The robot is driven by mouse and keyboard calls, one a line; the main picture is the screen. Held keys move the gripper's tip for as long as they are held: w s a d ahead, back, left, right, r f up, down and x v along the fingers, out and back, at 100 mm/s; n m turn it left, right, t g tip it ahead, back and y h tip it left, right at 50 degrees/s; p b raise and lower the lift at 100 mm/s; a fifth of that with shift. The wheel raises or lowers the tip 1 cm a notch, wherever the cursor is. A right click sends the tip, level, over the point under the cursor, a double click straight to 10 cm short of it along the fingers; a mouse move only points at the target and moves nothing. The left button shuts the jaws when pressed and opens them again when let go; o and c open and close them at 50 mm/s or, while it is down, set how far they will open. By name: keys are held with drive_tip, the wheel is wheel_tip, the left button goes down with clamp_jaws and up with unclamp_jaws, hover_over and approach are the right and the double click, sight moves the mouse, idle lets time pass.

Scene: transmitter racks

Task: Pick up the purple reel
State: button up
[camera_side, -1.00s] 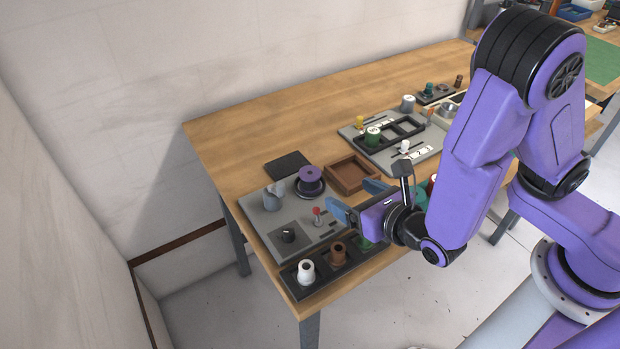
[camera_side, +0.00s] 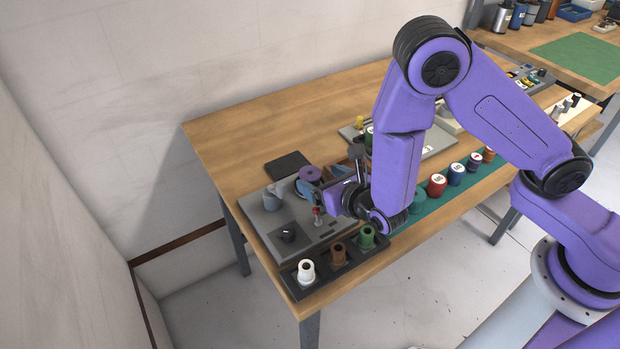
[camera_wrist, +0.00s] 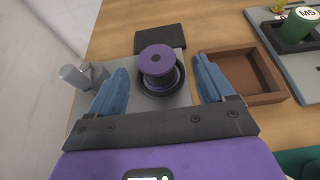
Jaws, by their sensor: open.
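The purple reel (camera_wrist: 156,60) stands upright on a dark round base (camera_wrist: 175,85) in the wrist view. In the side view the purple reel (camera_side: 309,174) shows on the grey panel, partly hidden by my gripper. My gripper (camera_wrist: 158,92) is open and empty, with its blue fingers spread to the left and right of the reel, apart from it. In the side view my gripper (camera_side: 322,184) is close to the reel on its near right side.
A grey lever block (camera_wrist: 83,76) stands left of the left finger. A brown wooden tray (camera_wrist: 272,97) is close to the right finger. A dark flat pad (camera_wrist: 160,37) lies behind the reel. A red-tipped switch (camera_side: 318,212) and a black rack (camera_side: 326,277) with white, brown and green reels are in front.

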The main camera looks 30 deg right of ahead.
sight(311, 174)
drive_tip(key=x, duration=0.5)
drive_tip(key=shift+a, duration=0.15)
drive_tip(key=c, duration=1.1)
drive_tip(key=shift+c, duration=0.2)
drive_tip(key=shift+r, duration=0.2)
